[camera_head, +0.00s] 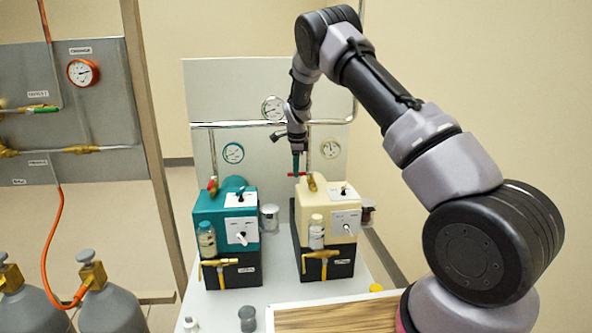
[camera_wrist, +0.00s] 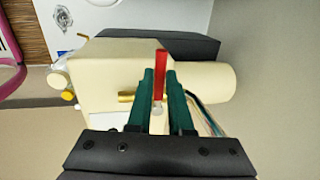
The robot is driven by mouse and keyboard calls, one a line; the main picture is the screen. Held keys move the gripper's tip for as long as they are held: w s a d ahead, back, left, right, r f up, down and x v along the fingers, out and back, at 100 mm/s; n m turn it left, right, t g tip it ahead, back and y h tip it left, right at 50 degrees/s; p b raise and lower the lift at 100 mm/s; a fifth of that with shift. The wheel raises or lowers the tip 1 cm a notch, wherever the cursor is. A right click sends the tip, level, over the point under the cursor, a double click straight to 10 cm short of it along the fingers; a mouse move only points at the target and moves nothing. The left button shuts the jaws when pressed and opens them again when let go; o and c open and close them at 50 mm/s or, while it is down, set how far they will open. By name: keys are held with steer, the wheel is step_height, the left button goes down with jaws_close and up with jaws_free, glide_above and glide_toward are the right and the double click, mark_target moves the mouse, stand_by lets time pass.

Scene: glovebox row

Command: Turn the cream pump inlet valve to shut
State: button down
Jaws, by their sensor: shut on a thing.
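The cream pump (camera_head: 313,213) stands on the bench, right of the teal pump, and fills the middle of the wrist view (camera_wrist: 125,60). Its inlet valve has a red lever (camera_head: 297,174) on the pipework at the pump's top back. In the wrist view the red lever (camera_wrist: 161,62) lies lengthwise between my two green fingers. My gripper (camera_head: 295,164) reaches down to the valve from above and is shut on this lever; it also shows in the wrist view (camera_wrist: 160,80). The valve body is mostly hidden by the fingers.
The teal pump (camera_head: 224,222) with its own red lever (camera_head: 212,184) stands close on the left. Gauges (camera_head: 331,149) and a horizontal pipe (camera_head: 240,124) are behind. Brass drain valves (camera_head: 321,255) project at the front. A wooden board (camera_head: 335,318) lies at the front right.

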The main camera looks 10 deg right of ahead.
steer(key=c, duration=0.8)
jaws_free()
steer(key=shift+c, duration=0.2)
step_height(320, 180, up, 11)
steer(key=s, duration=0.2)
steer(key=shift+f, duration=0.2)
steer(key=s+d+r+n+t+y, duration=0.1)
steer(key=s+d+r+n, duration=0.3)
steer(key=s+r, duration=0.55)
steer(key=s+d+r+n+t+y, duration=0.15)
steer(key=s+d+r, duration=0.35)
steer(key=s+r, duration=0.5)
steer(key=s+d+r+n+t, duration=0.1)
steer(key=s+n, duration=0.3)
steer(key=s, duration=0.8)
steer(key=s+d+r+n+t, duration=0.1)
steer(key=s+n, duration=0.3)
steer(key=s, duration=0.8)
steer(key=shift+s+d+n, duration=0.2)
steer(key=shift+d+n, duration=0.15)
steer(key=shift+d, duration=0.05)
